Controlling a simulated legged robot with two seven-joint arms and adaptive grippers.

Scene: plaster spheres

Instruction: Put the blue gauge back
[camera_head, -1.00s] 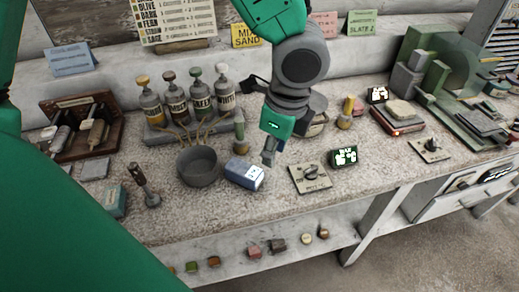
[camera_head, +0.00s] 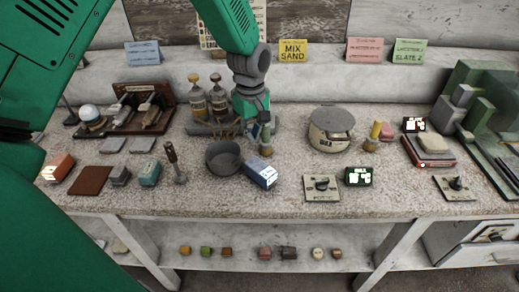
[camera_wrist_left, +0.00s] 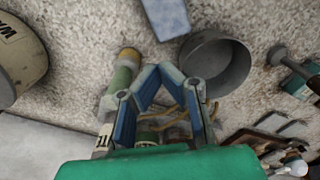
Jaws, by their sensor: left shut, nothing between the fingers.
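The blue gauge (camera_head: 260,173), a small blue box with a pale marked face, lies on the bench just right of the dark grey bowl (camera_head: 222,158). Its blue body also shows at the top edge of the left wrist view (camera_wrist_left: 166,17), partly cut off. My left gripper (camera_head: 262,132) is shut and empty, behind and apart from the gauge. In the left wrist view the gripper's fingertips (camera_wrist_left: 160,72) point toward the bench between the green cylinder and the bowl. My right gripper is not seen.
A green cylinder (camera_head: 265,144) stands close to my left gripper. Bottles (camera_head: 196,100) stand behind the bowl. A dial plate (camera_head: 321,187) and a small lit display (camera_head: 358,177) lie right of the gauge. A teal box (camera_head: 149,173) is at left. Bare bench lies in front of the gauge.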

